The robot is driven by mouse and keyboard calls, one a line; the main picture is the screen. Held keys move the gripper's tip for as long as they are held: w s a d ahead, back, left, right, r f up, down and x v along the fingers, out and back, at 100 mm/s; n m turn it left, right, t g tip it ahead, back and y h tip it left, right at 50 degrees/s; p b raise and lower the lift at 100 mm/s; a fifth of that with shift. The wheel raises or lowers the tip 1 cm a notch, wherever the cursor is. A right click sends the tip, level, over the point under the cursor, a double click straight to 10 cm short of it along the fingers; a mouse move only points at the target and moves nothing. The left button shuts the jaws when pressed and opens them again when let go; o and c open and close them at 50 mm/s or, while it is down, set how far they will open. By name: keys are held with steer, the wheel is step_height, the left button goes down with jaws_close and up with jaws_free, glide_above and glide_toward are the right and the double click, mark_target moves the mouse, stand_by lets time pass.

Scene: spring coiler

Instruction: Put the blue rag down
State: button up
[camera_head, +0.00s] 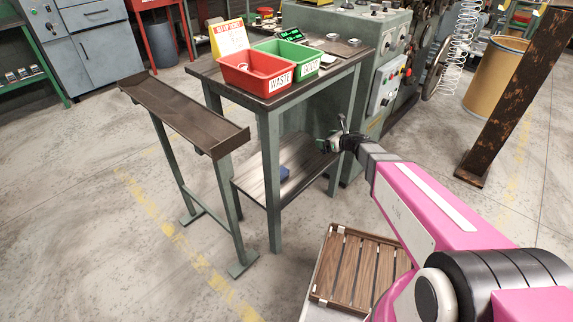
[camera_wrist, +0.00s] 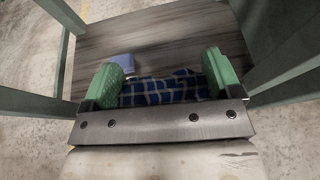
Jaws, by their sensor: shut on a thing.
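The blue rag (camera_wrist: 165,88) is dark blue with a pale check. In the wrist view it lies bunched between the two green fingers of my gripper (camera_wrist: 162,72), which is shut on it. Behind it is the dark wooden lower shelf (camera_wrist: 190,35) of the green-legged table. I cannot tell whether the rag touches the shelf. In the head view my gripper (camera_head: 333,143) is at the right side of the table, above the lower shelf (camera_head: 268,188); the rag cannot be made out there.
A small blue object (camera_wrist: 118,64) lies on the shelf near the left finger. Table legs stand on both sides. Red (camera_head: 258,72) and green bins (camera_head: 290,57) stand on the tabletop. A narrow stand (camera_head: 180,110) is at left; a slatted wooden platform (camera_head: 355,270) is on the floor.

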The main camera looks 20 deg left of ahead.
steer(key=s+a+f, duration=0.2)
steer(key=a+f, duration=0.2)
steer(key=a, duration=0.3)
steer(key=s+a+f, duration=0.1)
steer(key=a+f, duration=0.2)
steer(key=a, duration=0.4)
steer(key=g, duration=0.1)
glide_above(306, 161)
steer(key=shift+n, duration=0.4)
step_height(306, 161, down, 7)
steer(key=shift+f, duration=2)
steer(key=shift+f, duration=0.15)
steer(key=o, duration=0.7)
